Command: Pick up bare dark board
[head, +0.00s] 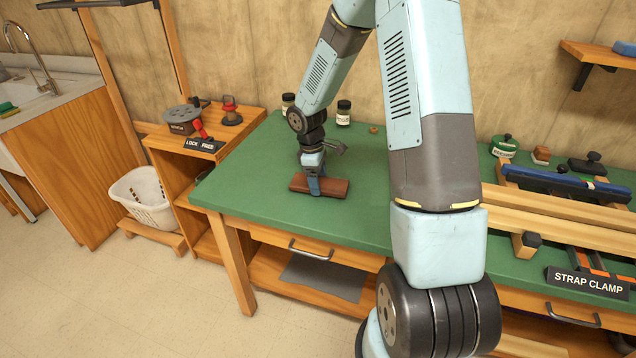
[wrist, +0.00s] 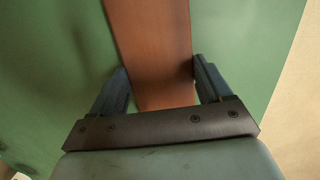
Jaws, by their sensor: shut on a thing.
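The bare dark board (head: 333,187) is a short reddish-brown wooden piece on the green bench top (head: 255,165). My gripper (head: 314,190) points down over it, with its fingers on either side of the board's width. In the wrist view the board (wrist: 150,45) runs up between the two fingers of my gripper (wrist: 163,88), which is shut on it. Part of the board is hidden behind the fingers in the head view. I cannot tell whether the board is resting on the bench or just above it.
Small jars (head: 343,113) stand behind the board. A strap clamp with pale timber (head: 560,218) occupies the bench at right. At left are a shelf unit (head: 170,145) with a red-handled tool, a white basket (head: 145,198) and a sink (head: 40,90). Green bench around the board is clear.

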